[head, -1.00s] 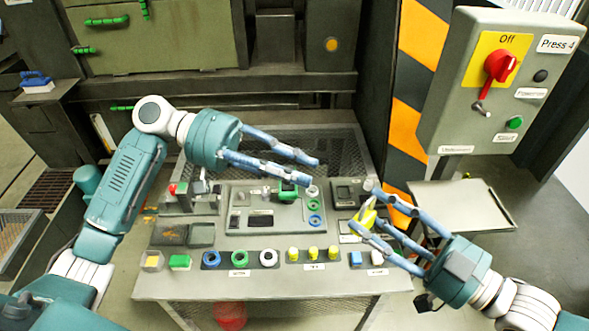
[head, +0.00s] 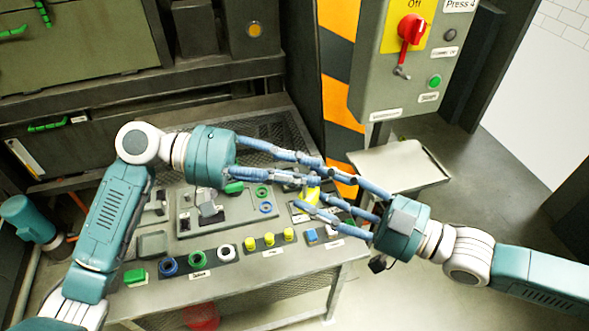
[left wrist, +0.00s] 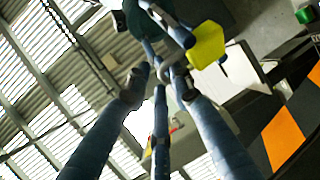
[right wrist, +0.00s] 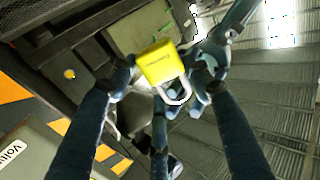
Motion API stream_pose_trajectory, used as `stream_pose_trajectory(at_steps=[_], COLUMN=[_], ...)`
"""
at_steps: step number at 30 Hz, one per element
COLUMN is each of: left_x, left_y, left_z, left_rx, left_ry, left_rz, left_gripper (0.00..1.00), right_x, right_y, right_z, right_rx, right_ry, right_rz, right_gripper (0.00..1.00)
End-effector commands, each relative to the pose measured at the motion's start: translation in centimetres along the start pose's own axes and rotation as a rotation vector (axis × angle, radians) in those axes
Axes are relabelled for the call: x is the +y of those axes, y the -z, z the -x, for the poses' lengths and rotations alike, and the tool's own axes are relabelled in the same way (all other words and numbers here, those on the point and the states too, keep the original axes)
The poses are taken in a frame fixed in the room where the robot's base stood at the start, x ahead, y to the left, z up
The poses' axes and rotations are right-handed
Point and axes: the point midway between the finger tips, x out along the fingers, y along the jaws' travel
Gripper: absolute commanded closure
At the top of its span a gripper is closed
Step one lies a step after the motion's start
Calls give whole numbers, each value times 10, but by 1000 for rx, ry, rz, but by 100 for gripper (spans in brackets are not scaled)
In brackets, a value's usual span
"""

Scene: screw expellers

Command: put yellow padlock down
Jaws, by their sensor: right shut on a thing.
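The yellow padlock (head: 311,194) is held in the fingers of my right gripper (head: 312,196), above the right rear part of the workbench. The right wrist view shows its yellow body (right wrist: 160,62) and its silver shackle between the fingers. My left gripper (head: 335,182) reaches in from the left, and its fingertips overlap the right fingers in the head view. Its fingers are apart, with nothing seen between them. The left wrist view shows the padlock (left wrist: 207,45) just beyond the left fingertips. Whether the left fingers touch the padlock cannot be told.
The workbench (head: 225,290) holds blue, green and white rings (head: 196,258), yellow parts (head: 269,240) and a blue part (head: 311,236). A grey control box (head: 400,60) with a red switch (head: 411,28) stands behind at right, above an empty metal shelf (head: 400,168).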

Motion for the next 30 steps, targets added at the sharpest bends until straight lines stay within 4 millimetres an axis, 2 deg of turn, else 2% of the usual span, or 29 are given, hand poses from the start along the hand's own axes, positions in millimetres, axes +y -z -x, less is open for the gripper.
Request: stream_pose_trajectory(at_steps=[3, 6, 11, 12, 14, 15, 24, 26, 30], left_x=[0, 0, 0, 0, 0, 0, 0, 0, 0], left_y=[0, 0, 0, 0, 0, 0, 0, 0, 0], left_z=[0, 0, 0, 0, 0, 0, 1, 1, 1], left_rx=[0, 0, 0, 0, 0, 0, 0, 0, 0], left_ry=[0, 0, 0, -1, -1, -1, -1, -1, -1], left_rz=[0, 0, 0, 0, 0, 0, 0, 0, 0], left_gripper=[79, 99, 100, 100, 100, 100, 100, 100, 100], right_x=[0, 0, 0, 0, 0, 0, 0, 1, 2], right_y=[1, 1, 0, 1, 0, 0, 0, -1, -1], right_z=[0, 0, 0, 0, 0, 0, 2, 6, 28], right_rx=[1, 1, 1, 1, 1, 1, -1, -2, -4], right_ry=[0, 0, 0, 0, 0, 0, -1, -2, -4], right_rz=[0, 0, 1, 1, 1, 1, 1, 2, 4], right_gripper=[79, 79, 79, 43, 31, 29, 29, 29, 29])
